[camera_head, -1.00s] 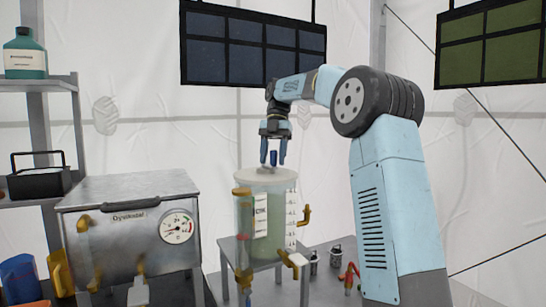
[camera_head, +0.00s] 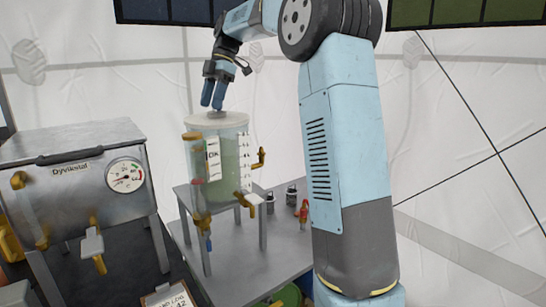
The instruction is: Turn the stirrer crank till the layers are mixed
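The clear cylindrical tank (camera_head: 229,160) with a pale lid (camera_head: 203,122) stands on a small metal stand. Its contents look pale green, and I cannot make out separate layers. It carries a white label, a scale strip and yellow fittings. My gripper (camera_head: 213,104) points down just above the lid, with its blue fingers close together in this view. A small grey hub (camera_head: 217,114) shows on the lid under the fingertips. The crank's handle cannot be told apart from the fingers, so I cannot tell whether they hold it.
A steel box with a dial gauge (camera_head: 125,175) stands at left, close to the tank. Dark panels hang above. A clipboard (camera_head: 168,296) lies at the bottom.

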